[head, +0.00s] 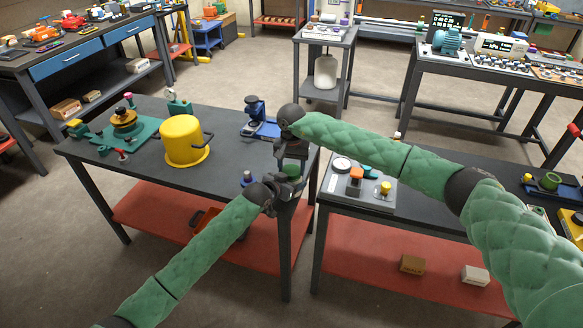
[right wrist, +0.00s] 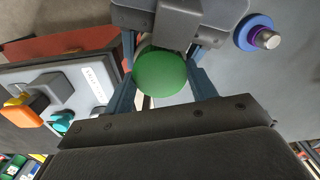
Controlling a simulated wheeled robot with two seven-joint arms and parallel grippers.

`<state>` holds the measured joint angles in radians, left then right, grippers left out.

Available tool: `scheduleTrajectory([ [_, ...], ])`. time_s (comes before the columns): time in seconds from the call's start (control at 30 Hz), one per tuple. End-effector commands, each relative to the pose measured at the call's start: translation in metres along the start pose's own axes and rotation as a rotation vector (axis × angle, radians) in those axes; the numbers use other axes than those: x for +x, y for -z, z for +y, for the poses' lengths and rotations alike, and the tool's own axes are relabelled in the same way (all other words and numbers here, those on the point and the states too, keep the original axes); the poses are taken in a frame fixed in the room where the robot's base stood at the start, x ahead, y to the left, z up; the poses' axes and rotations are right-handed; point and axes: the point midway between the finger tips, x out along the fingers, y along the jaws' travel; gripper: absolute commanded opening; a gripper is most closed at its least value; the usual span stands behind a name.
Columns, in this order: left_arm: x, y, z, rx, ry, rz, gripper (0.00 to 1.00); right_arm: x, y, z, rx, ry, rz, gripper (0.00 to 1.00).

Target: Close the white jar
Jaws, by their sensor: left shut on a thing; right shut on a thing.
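A round green lid (right wrist: 160,73) sits between the fingers of my right gripper (right wrist: 163,85) in the right wrist view. In the head view the green lid (head: 291,171) shows just below my right gripper (head: 292,158), which is shut on it. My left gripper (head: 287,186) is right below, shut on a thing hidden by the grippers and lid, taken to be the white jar. It also shows at the top of the right wrist view (right wrist: 180,45). I cannot tell whether the lid touches the jar.
A yellow pot (head: 183,140), a teal fixture (head: 125,135) and a blue device (head: 262,128) stand on the left bench (head: 225,165). A grey panel (head: 345,192) with a gauge and buttons lies on the right bench. A narrow gap separates the benches.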

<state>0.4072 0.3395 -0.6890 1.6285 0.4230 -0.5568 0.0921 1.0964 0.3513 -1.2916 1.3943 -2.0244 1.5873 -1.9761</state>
Motion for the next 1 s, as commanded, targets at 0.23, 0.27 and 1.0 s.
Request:
scheduleTrajectory([
  [0.23,0.0,-0.0001,0.0,0.0,0.0,0.0,0.02,-0.0001,0.0002,-0.0002,0.348,0.0,0.001,0.29],
  [0.27,0.0,-0.0002,0.0,0.0,0.0,0.0,0.02,-0.0001,0.0002,-0.0002,0.391,0.0,0.001,0.29],
  [1.0,0.0001,-0.0002,0.0008,0.0,-0.001,0.0,0.02,0.0004,0.0003,-0.0005,1.15,0.002,0.0,0.29],
])
